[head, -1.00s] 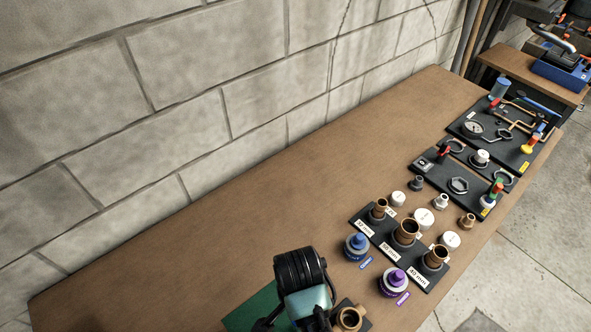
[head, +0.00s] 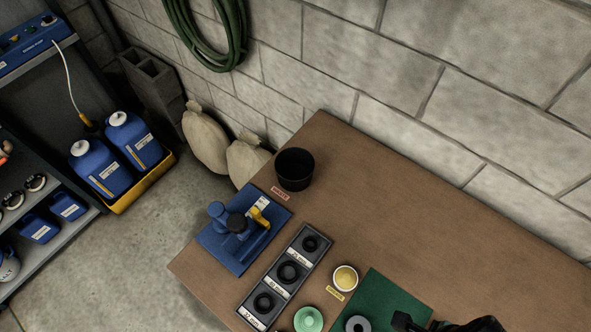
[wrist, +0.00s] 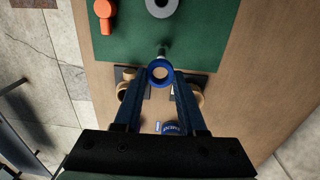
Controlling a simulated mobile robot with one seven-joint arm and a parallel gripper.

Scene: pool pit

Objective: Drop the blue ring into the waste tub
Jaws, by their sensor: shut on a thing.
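The waste tub (head: 294,170) is a black, open round tub at the far left end of the brown bench, with a small red label in front of it. In the wrist view, the blue ring (wrist: 151,73) sits between the fingertips of my gripper (wrist: 160,80), which is shut on it. The ring's hole faces the camera. The ring is over the near edge of the green mat, as seen in the wrist view; its height cannot be told. In the head view the ring does not show, and only dark parts of my arm appear at the bottom right.
The green mat (head: 385,299) holds a grey ring (head: 357,325) and an orange part (wrist: 105,17). Bench right of the tub is clear.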

